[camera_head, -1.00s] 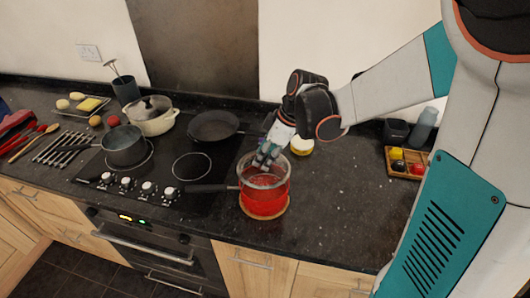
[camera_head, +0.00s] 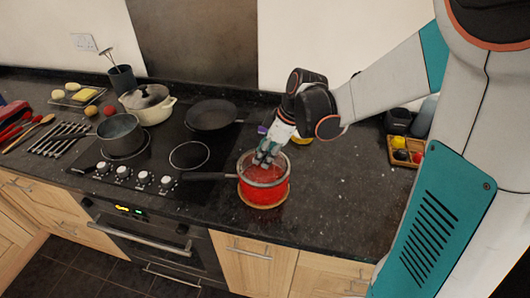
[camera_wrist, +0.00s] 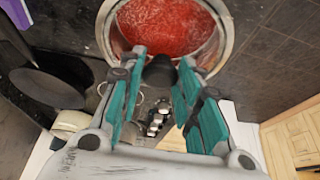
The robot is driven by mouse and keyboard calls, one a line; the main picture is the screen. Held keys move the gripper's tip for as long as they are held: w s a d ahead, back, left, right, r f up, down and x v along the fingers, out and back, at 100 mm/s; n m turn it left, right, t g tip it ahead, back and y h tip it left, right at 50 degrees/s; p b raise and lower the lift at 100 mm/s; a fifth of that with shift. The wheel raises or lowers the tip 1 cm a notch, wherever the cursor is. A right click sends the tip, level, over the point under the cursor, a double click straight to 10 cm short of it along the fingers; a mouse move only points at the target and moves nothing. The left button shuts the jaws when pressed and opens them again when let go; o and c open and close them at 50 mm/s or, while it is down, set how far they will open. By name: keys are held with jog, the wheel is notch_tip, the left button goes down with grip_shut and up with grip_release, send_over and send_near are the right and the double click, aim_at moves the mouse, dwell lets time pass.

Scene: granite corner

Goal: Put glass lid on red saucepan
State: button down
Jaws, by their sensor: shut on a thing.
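The red saucepan (camera_head: 265,192) stands on a round wooden trivet (camera_head: 246,199) on the dark counter, right of the hob, its dark handle (camera_head: 208,176) pointing left. My gripper (camera_head: 265,158) is above the pan, shut on the black knob (camera_wrist: 160,70) of the glass lid (camera_head: 280,172). The lid is over the pan's mouth, roughly level. I cannot tell whether its rim touches the pan all round. In the wrist view the lid's rim (camera_wrist: 228,40) shows, with red visible through the glass.
On the hob are a grey pot (camera_head: 120,135) and a black frying pan (camera_head: 212,115). A cream lidded pot (camera_head: 150,103) stands behind. A jar with a yellow top (camera_head: 303,141) is behind my gripper. A wooden tray of condiments (camera_head: 404,152) is right. Counter right of the saucepan is clear.

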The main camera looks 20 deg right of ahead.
jog(key=shift+f+b, duration=0.5)
dwell(0.8)
jog(key=c, duration=0.6)
grip_release()
jog(key=shift+r, duration=0.15)
jog(key=shift+r+p, duration=2.6)
jog(key=shift+r, duration=0.85)
jog(key=shift+s+f, duration=0.1)
